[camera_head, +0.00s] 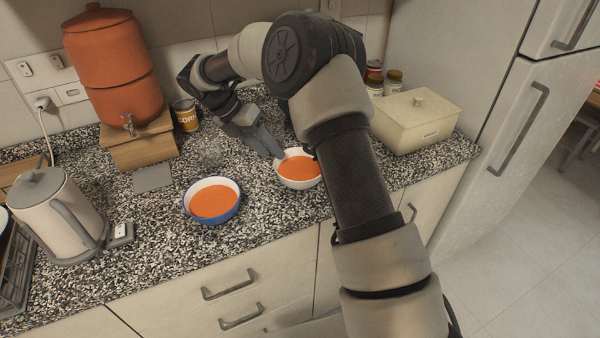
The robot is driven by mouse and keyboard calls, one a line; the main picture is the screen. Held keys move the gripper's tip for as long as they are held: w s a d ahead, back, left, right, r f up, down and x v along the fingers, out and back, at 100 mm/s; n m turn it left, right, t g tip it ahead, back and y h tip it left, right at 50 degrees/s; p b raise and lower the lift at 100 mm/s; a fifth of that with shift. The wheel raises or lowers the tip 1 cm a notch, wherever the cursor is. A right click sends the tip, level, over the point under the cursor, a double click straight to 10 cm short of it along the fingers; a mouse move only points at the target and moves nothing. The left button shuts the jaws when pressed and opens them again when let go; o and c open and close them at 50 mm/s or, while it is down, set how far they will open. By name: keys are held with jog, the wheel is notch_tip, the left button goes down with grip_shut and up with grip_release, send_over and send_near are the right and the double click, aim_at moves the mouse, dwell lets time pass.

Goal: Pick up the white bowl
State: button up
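The white bowl (300,184) stands upright on the speckled countertop near its front edge, holding orange soup. My arm partly covers its right side. My gripper (278,153) points down at the bowl's back-left rim, with its grey fingers at or very close to the rim. I cannot tell whether the fingers touch the rim, have it between them, or how far apart they are.
A blue bowl (213,219) with orange soup stands left of the white bowl. An orange water dispenser (112,65) on a wooden stand, a can (186,115), a kettle (60,215) and a cream box (415,125) are around. The counter (160,245) is clear in front of the blue bowl.

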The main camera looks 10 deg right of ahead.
aim_at(298, 170)
jog(key=x, duration=0.5)
jog(key=shift+w+d+f, duration=0.1)
jog(key=shift+d+f, duration=0.15)
jog(key=shift+d, duration=0.05)
jog(key=shift+r, duration=0.1)
grip_shut()
